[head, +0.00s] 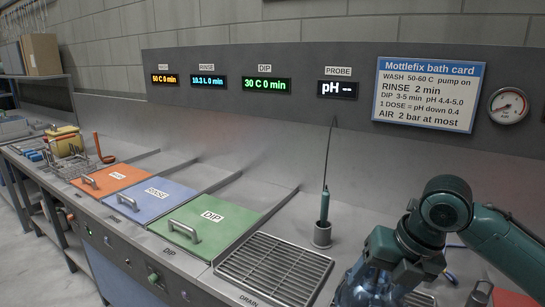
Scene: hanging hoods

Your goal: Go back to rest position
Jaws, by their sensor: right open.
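My right arm comes in from the right edge in teal and dark grey. It bends at a joint and runs down to the bottom edge. My right gripper (368,286) is at the lower end, over the counter just right of the drain grate (275,268). It is open, though its fingertips are hard to make out and nothing is visibly held. My left gripper is not in view.
Orange, blue RINSE (150,193) and green DIP (205,222) lids lie closed on the counter. A probe (324,205) stands upright in a holder (322,235), close left of my arm. A wire basket (80,165) is far left. Wall displays and a bath card (428,95) are behind.

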